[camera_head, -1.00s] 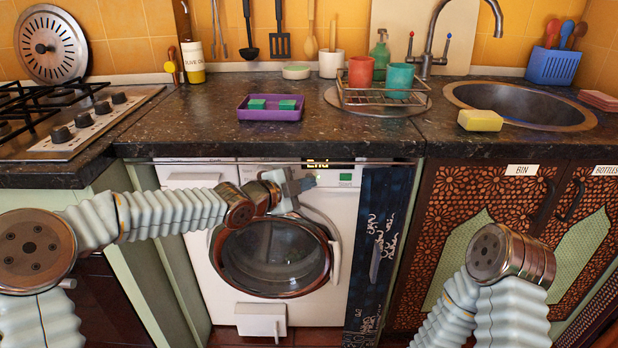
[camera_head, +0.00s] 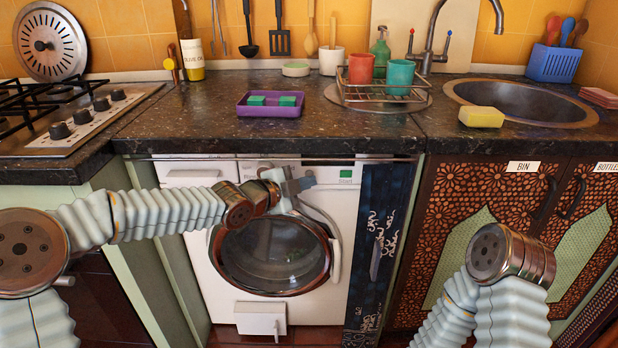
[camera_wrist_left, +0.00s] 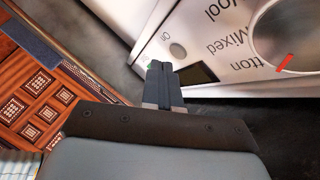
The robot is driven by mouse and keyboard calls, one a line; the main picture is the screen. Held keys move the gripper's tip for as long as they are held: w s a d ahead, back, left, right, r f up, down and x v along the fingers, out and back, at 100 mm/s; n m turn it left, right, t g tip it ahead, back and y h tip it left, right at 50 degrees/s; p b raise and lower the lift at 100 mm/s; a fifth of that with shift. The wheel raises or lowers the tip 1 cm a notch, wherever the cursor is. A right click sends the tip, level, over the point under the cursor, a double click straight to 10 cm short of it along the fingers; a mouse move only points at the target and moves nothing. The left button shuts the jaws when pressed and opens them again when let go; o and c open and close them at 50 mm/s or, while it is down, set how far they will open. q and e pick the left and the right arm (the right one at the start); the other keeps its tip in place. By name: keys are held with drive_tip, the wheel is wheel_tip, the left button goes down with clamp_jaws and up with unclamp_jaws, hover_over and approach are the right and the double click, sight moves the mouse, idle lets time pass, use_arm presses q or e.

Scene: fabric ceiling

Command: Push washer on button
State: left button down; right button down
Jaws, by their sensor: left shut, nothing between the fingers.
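The white washer (camera_head: 205,265) stands under the counter, its round door (camera_head: 272,257) closed. A green start marking (camera_head: 345,173) shows at the top right of its front panel. My left gripper (camera_head: 305,182) is at the panel, just left of and slightly below this marking. In the left wrist view the fingers (camera_wrist_left: 161,72) are shut together and empty, their tips close to the panel. A sliver of green (camera_wrist_left: 149,66) shows beside the tips; whether they touch a button I cannot tell. My right gripper is out of view.
The dark counter edge (camera_head: 270,143) overhangs just above my left gripper. A patterned dark blue cloth (camera_head: 377,240) hangs right of the washer. Carved cabinet doors (camera_head: 470,200) are further right. The floor before the washer is mostly out of view.

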use_arm(q)
drive_tip(key=shift+s, duration=0.1)
drive_tip(key=s+b, duration=0.3)
drive_tip(key=s, duration=0.3)
drive_tip(key=shift+b, duration=0.35)
drive_tip(key=shift+w, duration=0.1)
drive_tip(key=s+a+f+n+g+y, duration=0.1)
drive_tip(key=s+f+n, duration=0.15)
drive_tip(key=f, duration=0.55)
drive_tip(key=s+a+f+n+g+y, duration=0.15)
drive_tip(key=f+n, duration=0.25)
drive_tip(key=f, duration=0.5)
drive_tip(key=s+f+n+g, duration=0.2)
drive_tip(key=f+n, duration=0.2)
drive_tip(key=f, duration=0.4)
drive_tip(key=s+a+f+n+g+y, duration=0.2)
drive_tip(key=s+f+n, duration=0.3)
drive_tip(key=s+f, duration=0.5)
drive_tip(key=s+a+f+n+g+y, duration=0.1)
drive_tip(key=s+a+f+n+g, duration=0.2)
drive_tip(key=s+f, duration=0.7)
drive_tip(key=a+n, duration=0.2)
drive_tip(key=n, duration=0.1)
drive_tip(key=shift+s+f+y, duration=0.3)
drive_tip(key=shift+f+y, duration=0.05)
